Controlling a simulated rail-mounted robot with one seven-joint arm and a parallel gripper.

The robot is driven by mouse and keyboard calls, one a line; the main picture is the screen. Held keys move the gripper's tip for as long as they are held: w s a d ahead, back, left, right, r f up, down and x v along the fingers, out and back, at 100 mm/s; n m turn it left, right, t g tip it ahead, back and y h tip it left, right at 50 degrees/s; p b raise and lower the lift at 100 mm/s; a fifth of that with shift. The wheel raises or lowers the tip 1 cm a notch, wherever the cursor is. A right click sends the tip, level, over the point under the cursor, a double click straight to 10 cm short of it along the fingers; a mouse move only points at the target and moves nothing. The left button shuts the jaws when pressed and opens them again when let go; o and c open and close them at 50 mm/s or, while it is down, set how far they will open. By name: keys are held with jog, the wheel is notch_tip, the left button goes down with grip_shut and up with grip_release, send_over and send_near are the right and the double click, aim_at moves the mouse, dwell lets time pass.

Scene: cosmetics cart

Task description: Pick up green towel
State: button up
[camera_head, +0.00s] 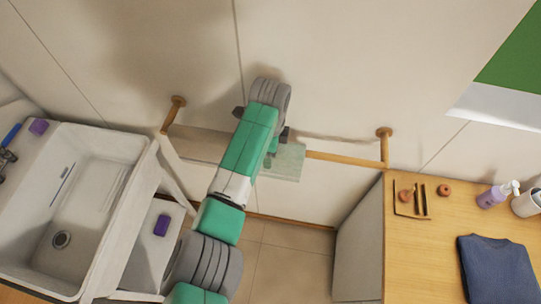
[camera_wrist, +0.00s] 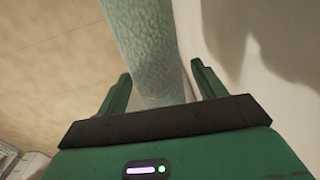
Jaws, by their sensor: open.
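The pale green towel (camera_head: 288,163) hangs over a wooden wall rail in the head view, partly hidden behind my arm. In the wrist view the towel (camera_wrist: 150,45) is a long, textured strip running from the top edge down between my fingers. My gripper (camera_wrist: 161,82) is open, with one finger on each side of the towel strip. Whether a finger touches the cloth cannot be told. In the head view my arm mostly covers the gripper.
The wooden rail (camera_head: 345,159) is fixed to the wall. A white sink (camera_head: 95,185) stands at left. A wooden counter (camera_head: 425,245) at right holds a folded blue cloth (camera_head: 497,268), a purple pump bottle (camera_head: 490,197) and small items. Floor shows between them.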

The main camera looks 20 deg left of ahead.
jog(key=shift+c, duration=0.4)
jog(key=c, duration=1.4)
jog(key=shift+o, duration=0.2)
jog(key=shift+r, duration=0.15)
notch_tip(320, 180, up, 28)
jog(key=p, duration=0.5)
jog(key=shift+p, duration=0.4)
